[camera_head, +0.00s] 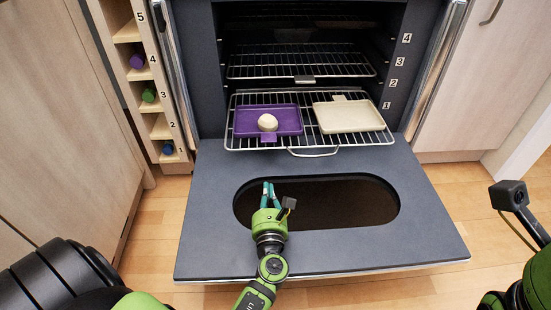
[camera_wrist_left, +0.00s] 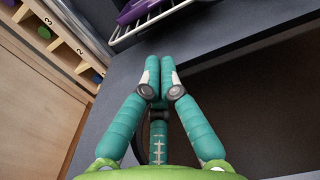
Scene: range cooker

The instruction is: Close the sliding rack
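The lowest wire rack (camera_head: 309,146) in the open oven is pulled partly out over the lowered door, with a wire loop handle (camera_head: 313,154) at its front. It carries a purple tray (camera_head: 248,121) with a round pale item (camera_head: 267,122) and a cream tray (camera_head: 348,116). My left gripper (camera_head: 268,187) is in front of the rack, over the door window, apart from the handle. In the left wrist view its fingertips (camera_wrist_left: 160,66) are together with nothing seen between them, and a rack corner (camera_wrist_left: 140,27) shows at the top. My right gripper's fingers are not seen.
The oven door (camera_head: 420,230) is folded down, with a dark oval window (camera_head: 340,200). Another rack (camera_head: 300,66) sits higher inside. A narrow numbered shelf (camera_head: 132,58) with bottles stands left of the oven. Wooden cabinets flank both sides.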

